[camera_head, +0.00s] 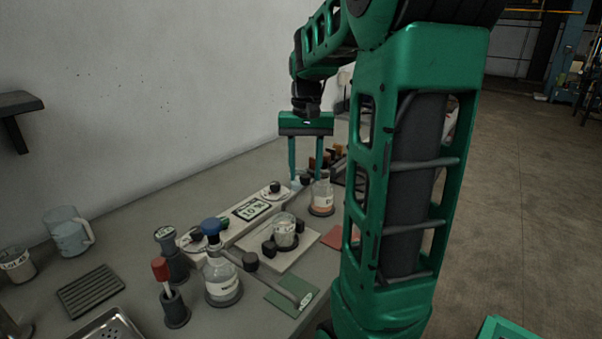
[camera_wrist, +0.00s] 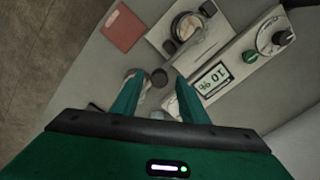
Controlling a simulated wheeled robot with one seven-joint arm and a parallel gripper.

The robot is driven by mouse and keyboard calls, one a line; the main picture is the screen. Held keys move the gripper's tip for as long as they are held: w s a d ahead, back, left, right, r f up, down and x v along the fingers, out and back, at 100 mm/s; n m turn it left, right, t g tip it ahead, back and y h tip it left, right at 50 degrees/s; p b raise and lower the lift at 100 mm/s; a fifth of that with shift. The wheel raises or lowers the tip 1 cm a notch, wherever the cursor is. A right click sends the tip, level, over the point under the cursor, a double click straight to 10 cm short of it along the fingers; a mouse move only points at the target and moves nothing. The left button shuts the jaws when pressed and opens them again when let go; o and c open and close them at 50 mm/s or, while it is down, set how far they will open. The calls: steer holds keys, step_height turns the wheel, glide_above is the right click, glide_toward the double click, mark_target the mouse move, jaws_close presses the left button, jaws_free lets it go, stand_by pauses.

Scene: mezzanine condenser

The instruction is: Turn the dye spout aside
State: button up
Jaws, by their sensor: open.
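I cannot tell for certain which part is the dye spout. A small flask with orange contents (camera_head: 321,199) stands under my gripper, with a dark knob beside its neck. In the wrist view a dark round knob (camera_wrist: 159,77) shows between my fingertips. My gripper (camera_head: 305,177) is open, pointing down with its two green fingers apart; the wrist view shows the fingers (camera_wrist: 158,82) on either side of the knob. Whether they touch it is unclear. Nearer, a blue-topped bottle (camera_head: 222,279) stands by a metal bar with a dark knob (camera_head: 250,261).
A scale with a display (camera_head: 252,209) runs left of the gripper. A glass beaker (camera_head: 285,235) stands on a pale plate with dark knobs. The wall bounds the bench behind.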

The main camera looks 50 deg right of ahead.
steer(key=shift+f, duration=0.35)
steer(key=shift+c, duration=0.6)
jaws_close()
